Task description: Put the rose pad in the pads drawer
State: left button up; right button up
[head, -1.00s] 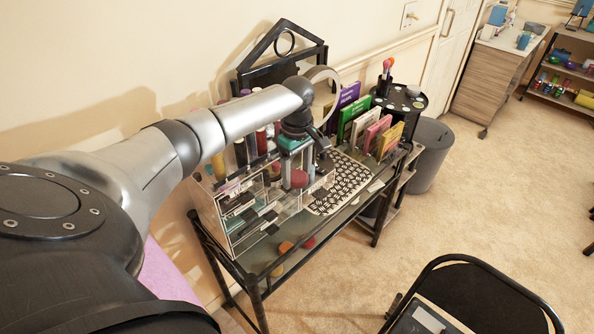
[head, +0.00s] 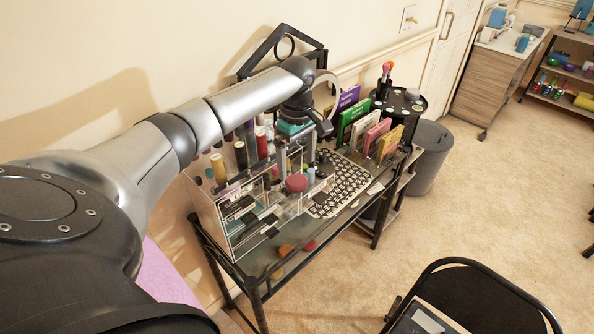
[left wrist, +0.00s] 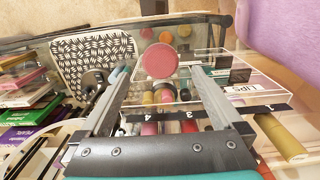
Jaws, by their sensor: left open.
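The rose pad (head: 296,183) is a round, dusty-red disc at the front of the clear drawer unit (head: 228,232). It also shows in the left wrist view (left wrist: 160,61), centred beyond my fingertips. It appears to lie in or over a clear pulled-out drawer; I cannot tell its exact height. I cannot read a pads label. My left gripper (head: 298,166) is open, pointing down, with its fingers on either side above the pad and a gap around it. In the left wrist view the fingers (left wrist: 170,75) are wide apart with nothing held. My right gripper is not in view.
Bottles stand on the drawer unit. A clear drawer labelled LIPS (left wrist: 243,88) sticks out. Round coloured items show lower down.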

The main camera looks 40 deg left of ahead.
aim_at(297, 180)
pick_arm(q)
notch_tip(297, 180, up, 7)
jog(key=shift+p, duration=0.3)
jog(key=shift+c, duration=0.2)
dwell(0.9)
